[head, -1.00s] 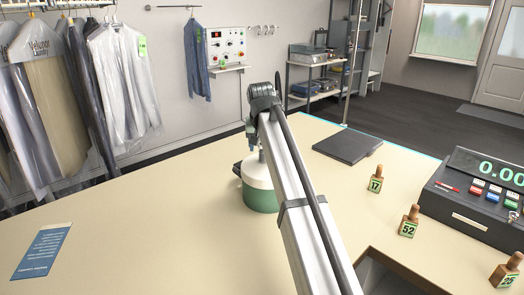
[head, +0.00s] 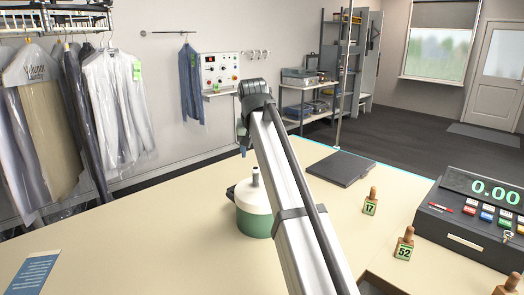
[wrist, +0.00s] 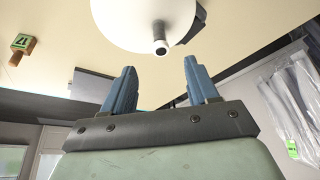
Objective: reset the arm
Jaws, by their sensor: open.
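My arm reaches out over the cream counter (head: 130,240), and its end shows in the head view beside the top of my arm. In the wrist view my gripper (wrist: 160,82) has its two blue fingers spread apart with nothing between them. A white and green pot (head: 254,216) with a short upright neck stands on the counter. It lies below my gripper in the head view, and its white top (wrist: 150,15) shows beyond the fingertips in the wrist view, apart from them. The wrist view is upside down.
Numbered stamps (head: 370,205) and a till (head: 470,215) stand on the right, near a dark flat pad (head: 341,168). A blue card (head: 33,275) lies at the left. Bagged garments (head: 117,110) hang on the rail at the left. The counter's left middle is clear.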

